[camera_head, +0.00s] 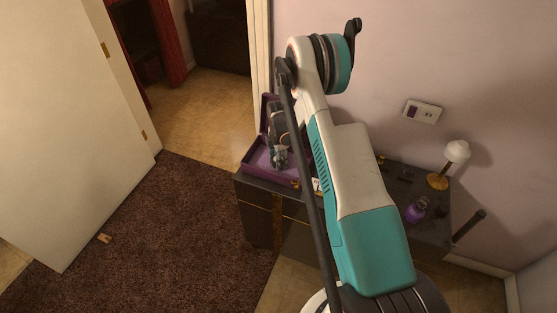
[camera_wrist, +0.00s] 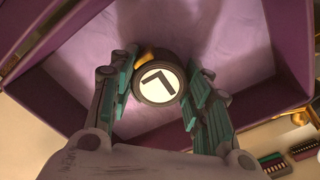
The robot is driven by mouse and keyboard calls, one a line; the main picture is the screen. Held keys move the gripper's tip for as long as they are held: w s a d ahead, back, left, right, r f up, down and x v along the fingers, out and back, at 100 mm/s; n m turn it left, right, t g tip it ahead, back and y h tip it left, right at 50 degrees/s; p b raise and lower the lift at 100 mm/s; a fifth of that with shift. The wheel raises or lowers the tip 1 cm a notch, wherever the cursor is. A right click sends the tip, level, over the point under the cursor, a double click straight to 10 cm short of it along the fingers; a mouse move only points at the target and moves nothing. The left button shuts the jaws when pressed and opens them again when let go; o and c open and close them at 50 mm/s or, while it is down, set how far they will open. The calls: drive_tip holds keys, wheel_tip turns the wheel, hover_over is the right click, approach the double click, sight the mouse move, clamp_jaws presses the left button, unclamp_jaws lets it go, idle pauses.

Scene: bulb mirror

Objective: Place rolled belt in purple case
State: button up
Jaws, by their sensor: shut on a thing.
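The purple case (camera_head: 254,171) stands open on the left end of a dark cabinet in the head view. Its purple walls (camera_wrist: 287,45) and pale lilac inside fill the wrist view. My gripper (camera_head: 279,158) points down over the case. In the wrist view, the teal-padded fingers of my gripper (camera_wrist: 160,72) are shut on the rolled belt (camera_wrist: 160,84). It shows as a dark round roll with a pale centre, a dark L-shaped mark and a gold-coloured piece at its upper left. I cannot tell whether the roll touches the case floor.
The dark cabinet (camera_head: 258,200) also carries a purple bottle (camera_head: 417,209) and a white-topped lamp (camera_head: 455,152) on its right. Small items (camera_wrist: 272,158) lie just outside the case at lower right in the wrist view. A wall rises behind; brown carpet (camera_head: 170,230) lies left.

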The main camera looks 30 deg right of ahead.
drive_tip(key=shift+f, duration=0.2)
drive_tip(key=o, duration=1.1)
